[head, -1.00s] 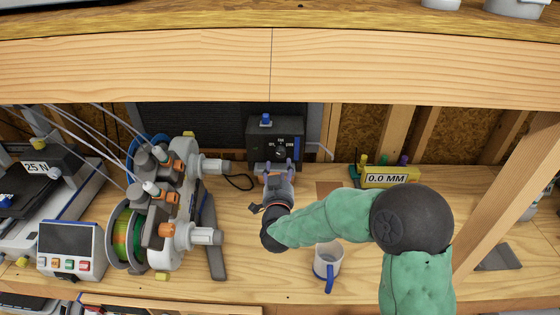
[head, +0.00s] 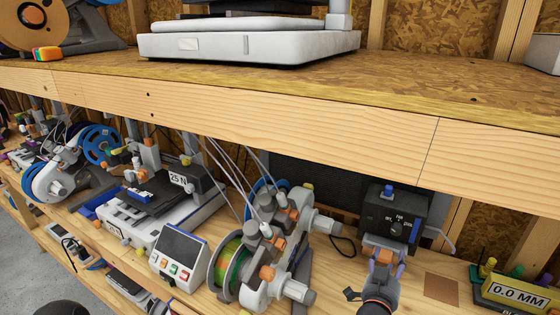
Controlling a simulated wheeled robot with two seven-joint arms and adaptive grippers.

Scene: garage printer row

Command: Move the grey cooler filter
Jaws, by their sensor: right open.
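My right gripper (head: 384,272) is at the lower right, open, its fingertips at the lower front of a black control box (head: 394,218) with a dial and a blue knob on top. An orange and grey part (head: 385,252) at the box's base shows between or just beyond the fingers; I cannot tell whether they touch it. A dark grey panel (head: 312,188) stands against the back wall behind the box, partly hidden by the shelf beam. I cannot tell for sure which part is the grey cooler filter. My left gripper is out of view.
A wooden shelf beam (head: 300,140) crosses above the bench. Left of the gripper stand a spool machine (head: 265,255), a screen unit (head: 180,257) and a printer (head: 150,205) marked 25 N. A yellow 0.0 MM gauge (head: 515,293) is at right. Bare bench lies beside a brown square (head: 441,289).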

